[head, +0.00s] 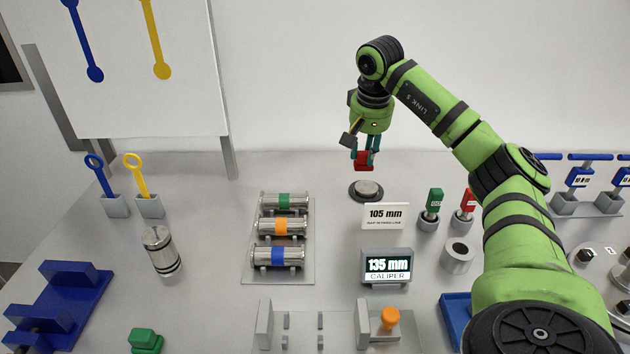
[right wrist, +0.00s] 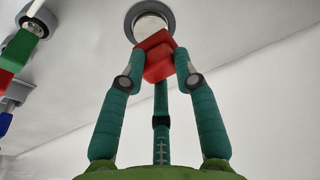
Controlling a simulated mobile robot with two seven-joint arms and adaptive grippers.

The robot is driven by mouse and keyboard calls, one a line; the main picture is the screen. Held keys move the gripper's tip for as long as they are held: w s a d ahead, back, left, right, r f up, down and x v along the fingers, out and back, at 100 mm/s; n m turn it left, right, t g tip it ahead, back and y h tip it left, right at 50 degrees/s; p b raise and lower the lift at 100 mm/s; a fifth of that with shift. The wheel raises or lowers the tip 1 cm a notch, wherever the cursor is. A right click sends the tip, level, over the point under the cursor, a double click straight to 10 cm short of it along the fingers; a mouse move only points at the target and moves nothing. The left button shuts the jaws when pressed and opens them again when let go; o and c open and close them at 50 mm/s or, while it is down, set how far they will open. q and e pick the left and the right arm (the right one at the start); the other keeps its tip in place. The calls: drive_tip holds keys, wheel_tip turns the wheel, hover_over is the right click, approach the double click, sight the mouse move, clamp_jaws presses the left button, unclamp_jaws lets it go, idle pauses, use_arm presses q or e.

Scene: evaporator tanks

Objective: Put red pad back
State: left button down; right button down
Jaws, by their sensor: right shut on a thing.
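My right gripper (head: 363,158) is shut on the red pad (head: 364,161). It holds the pad in the air at the back of the table, close to a round grey base with a pale disc (head: 367,190). In the right wrist view the fingers (right wrist: 155,58) grip the red pad (right wrist: 158,62) from both sides, and the round base (right wrist: 150,22) shows just beyond it. Whether the pad touches the disc I cannot tell; in the head view a gap seems to show. My left gripper is not in view.
A 105 mm sign (head: 385,214) and a caliper display (head: 388,268) stand in front of the base. A rack with banded cylinders (head: 283,226) is to the left. Green (head: 432,203) and red (head: 464,208) handled tools stand to the right. A green block (head: 145,341) sits at the front left.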

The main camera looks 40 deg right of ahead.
drive_tip(key=w+a+f, duration=0.1)
drive_tip(key=w, duration=0.1)
drive_tip(key=w+a+f+p, duration=0.1)
drive_tip(key=w+f, duration=0.1)
drive_tip(key=w, duration=0.1)
drive_tip(key=w+a+f+p, duration=0.1)
drive_tip(key=w+f, duration=0.1)
drive_tip(key=w, duration=0.1)
drive_tip(key=shift+w+a+f, duration=0.15)
drive_tip(key=shift+a, duration=0.05)
drive_tip(key=x, duration=0.2)
drive_tip(key=p+x, duration=0.1)
drive_tip(key=shift+s+a+f, duration=0.15)
drive_tip(key=shift+s+a, duration=0.1)
drive_tip(key=shift+s, duration=0.05)
drive_tip(key=shift+f, duration=0.45)
drive_tip(key=shift+w, duration=0.1)
drive_tip(key=c, duration=0.9)
unclamp_jaws()
drive_tip(key=shift+f, duration=0.1)
drive_tip(key=b+v, duration=0.1)
drive_tip(key=v, duration=1.1)
